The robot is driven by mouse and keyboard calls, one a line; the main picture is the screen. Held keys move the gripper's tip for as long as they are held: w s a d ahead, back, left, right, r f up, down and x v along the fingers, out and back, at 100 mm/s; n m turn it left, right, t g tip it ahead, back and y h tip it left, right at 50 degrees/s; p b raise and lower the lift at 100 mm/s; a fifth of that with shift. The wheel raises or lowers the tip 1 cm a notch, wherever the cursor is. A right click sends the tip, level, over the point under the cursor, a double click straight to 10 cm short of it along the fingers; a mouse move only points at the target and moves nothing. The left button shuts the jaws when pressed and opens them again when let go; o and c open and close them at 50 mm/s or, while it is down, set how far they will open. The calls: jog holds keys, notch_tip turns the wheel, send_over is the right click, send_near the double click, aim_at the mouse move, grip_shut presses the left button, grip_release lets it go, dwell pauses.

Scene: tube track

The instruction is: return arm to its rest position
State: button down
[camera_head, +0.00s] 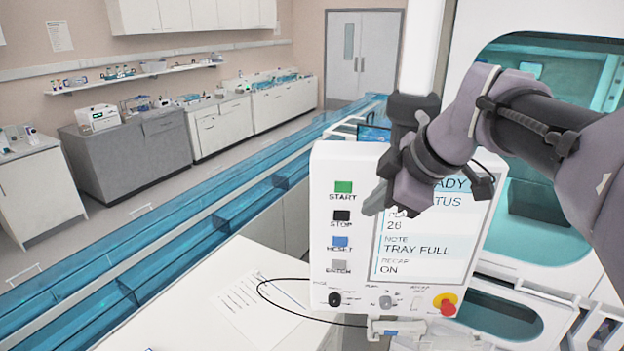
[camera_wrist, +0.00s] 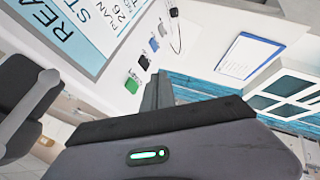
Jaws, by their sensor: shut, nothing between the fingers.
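My arm (camera_head: 545,130) reaches in from the right of the head view, bent in front of a white control panel (camera_head: 325,215). My gripper (camera_head: 374,203) is shut and empty. Its fingertips point to the lower left, in front of the panel between the button column and the screen. In the wrist view the closed fingers (camera_wrist: 157,92) show dark at the middle, with the panel (camera_wrist: 125,85) behind them. I cannot tell the exact gap between the fingertips and the panel.
The panel carries a green START button (camera_head: 343,187), more buttons, a screen reading TRAY FULL, and a red knob (camera_head: 447,304). A white machine with a teal opening (camera_head: 545,235) stands at right. Below are a white counter (camera_head: 165,310) and paper (camera_head: 262,308). A blue track (camera_head: 225,215) runs behind.

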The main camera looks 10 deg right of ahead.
jog(key=shift+s, duration=0.1)
jog(key=s+a+f+m+b, duration=0.2)
jog(key=s+f+m+b, duration=0.4)
jog(key=f, duration=0.5)
jog(key=s+a+f+m+h+b, duration=0.1)
jog(key=s+f+m+b, duration=0.5)
jog(key=f, duration=0.6)
jog(key=s+a+f+m+b, duration=0.3)
jog(key=s+f+m+b, duration=0.3)
jog(key=s+f+b, duration=0.3)
notch_tip(320, 180, down, 4)
jog(key=shift+s+r+m+g+b, duration=0.2)
jog(key=shift+r+m+g+b, duration=0.1)
jog(key=shift+m+g, duration=0.1)
